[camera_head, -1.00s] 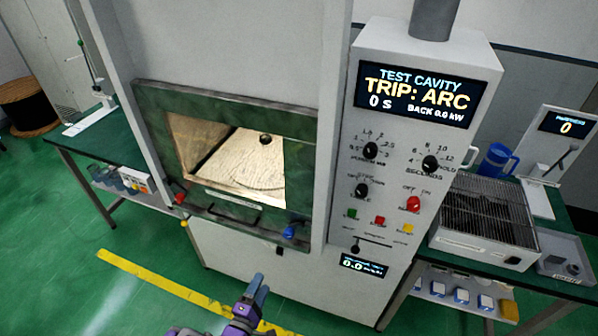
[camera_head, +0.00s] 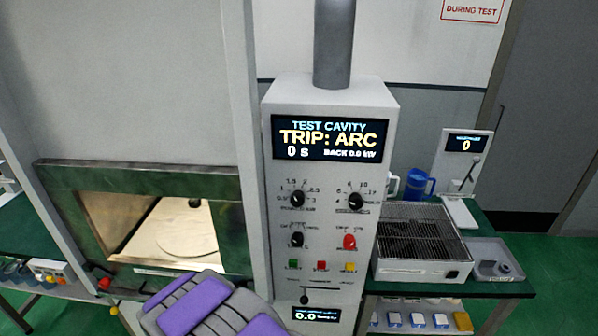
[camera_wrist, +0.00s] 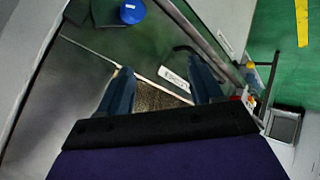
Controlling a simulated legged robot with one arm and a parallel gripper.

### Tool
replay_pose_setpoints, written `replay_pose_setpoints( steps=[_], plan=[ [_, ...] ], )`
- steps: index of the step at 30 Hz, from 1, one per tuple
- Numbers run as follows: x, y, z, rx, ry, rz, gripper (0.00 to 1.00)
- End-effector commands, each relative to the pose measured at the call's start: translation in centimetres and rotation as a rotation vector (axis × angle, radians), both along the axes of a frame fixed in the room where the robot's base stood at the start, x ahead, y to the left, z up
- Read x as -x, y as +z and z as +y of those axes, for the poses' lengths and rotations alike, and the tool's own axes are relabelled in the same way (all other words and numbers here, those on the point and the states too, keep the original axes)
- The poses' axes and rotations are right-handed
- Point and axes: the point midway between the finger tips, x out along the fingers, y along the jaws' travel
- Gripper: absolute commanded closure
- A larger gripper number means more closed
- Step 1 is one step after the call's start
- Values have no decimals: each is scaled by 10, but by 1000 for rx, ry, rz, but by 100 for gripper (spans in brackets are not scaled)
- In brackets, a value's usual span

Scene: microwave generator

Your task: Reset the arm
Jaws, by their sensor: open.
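My gripper (camera_wrist: 165,92) shows in the wrist view with its two blue fingers apart and nothing between them. It is in front of the test cavity's green door frame (camera_wrist: 90,80); a blue knob (camera_wrist: 132,11) lies beyond the left finger. In the head view, purple and grey parts of my arm rise at the bottom centre, and the fingers are not visible there. The test cavity (camera_head: 165,230) has a lit interior with a round plate (camera_head: 187,228). Its control panel (camera_head: 325,215) carries a display (camera_head: 331,138) reading "TRIP: ARC", 0 s, back 0.0 kW.
Right of the panel, a table holds a wire-topped box (camera_head: 420,240), a blue mug (camera_head: 420,184), a grey tray (camera_head: 490,260) and a small display stand (camera_head: 466,150) reading 0. A table edge (camera_head: 25,240) shows at left. Green floor (camera_head: 560,280) is open at far right.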

Motion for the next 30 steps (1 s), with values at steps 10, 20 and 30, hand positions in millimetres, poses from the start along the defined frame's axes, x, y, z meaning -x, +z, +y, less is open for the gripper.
replay_pose_setpoints(
  steps=[10,20,30],
  plan=[
    [11,85,-64,-228,-82,287,34],
    [70,147,-160,-300,-214,547,34],
    [173,189,-276,-261,-459,773,34]
  ],
)
